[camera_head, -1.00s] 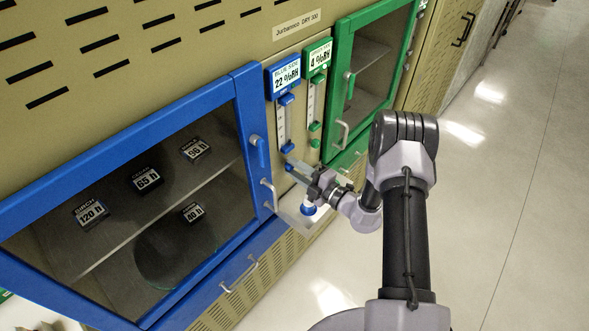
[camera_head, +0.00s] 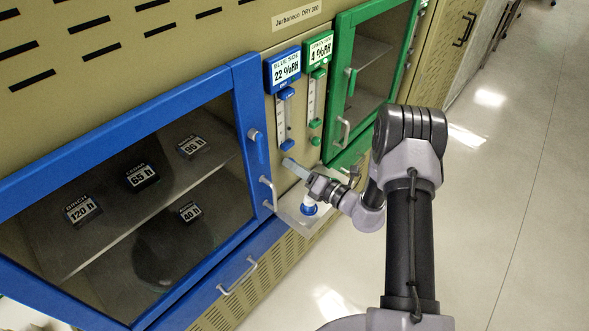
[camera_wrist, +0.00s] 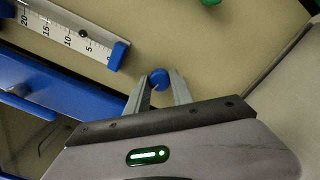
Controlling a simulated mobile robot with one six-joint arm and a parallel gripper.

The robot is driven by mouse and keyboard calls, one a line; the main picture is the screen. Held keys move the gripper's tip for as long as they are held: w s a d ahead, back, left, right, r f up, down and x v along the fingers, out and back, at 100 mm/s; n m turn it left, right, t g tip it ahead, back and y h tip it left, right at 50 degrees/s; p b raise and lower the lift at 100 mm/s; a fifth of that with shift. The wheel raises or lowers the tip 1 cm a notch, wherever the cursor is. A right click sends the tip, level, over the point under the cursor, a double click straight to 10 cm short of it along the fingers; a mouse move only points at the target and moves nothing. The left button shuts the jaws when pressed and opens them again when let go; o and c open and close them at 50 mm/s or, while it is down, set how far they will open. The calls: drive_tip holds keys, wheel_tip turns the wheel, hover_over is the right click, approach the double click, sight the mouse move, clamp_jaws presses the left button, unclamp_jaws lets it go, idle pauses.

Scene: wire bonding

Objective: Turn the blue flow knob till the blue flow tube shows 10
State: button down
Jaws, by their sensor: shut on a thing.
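The blue flow knob (camera_wrist: 159,78) is a small round blue cap on the beige panel, between my fingertips in the wrist view. My gripper (camera_wrist: 158,90) is shut on it, one finger on each side. In the head view my gripper (camera_head: 290,164) reaches the panel below the blue flow tube (camera_head: 284,122), and its fingers mostly hide the knob. The wrist view shows the blue flow tube (camera_wrist: 62,30) tilted, with its scale of 5, 10, 15 and 20. Its dark ball (camera_wrist: 82,33) sits between the 5 and 10 marks.
The green flow tube (camera_head: 312,105) stands just right of the blue one. The blue door (camera_head: 250,110) with its handles is on the left, the green door (camera_head: 343,80) on the right.

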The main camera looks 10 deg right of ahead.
drive_tip(key=n+b, duration=0.7)
drive_tip(key=n, duration=0.4)
drive_tip(key=shift+f, duration=0.15)
drive_tip(key=shift+n, duration=0.5)
drive_tip(key=c, duration=1.1)
unclamp_jaws()
drive_tip(key=shift+d, duration=0.1)
drive_tip(key=p+v, duration=0.3)
drive_tip(key=v, duration=1.4)
drive_tip(key=shift+s+d, duration=0.1)
drive_tip(key=shift+s, duration=0.05)
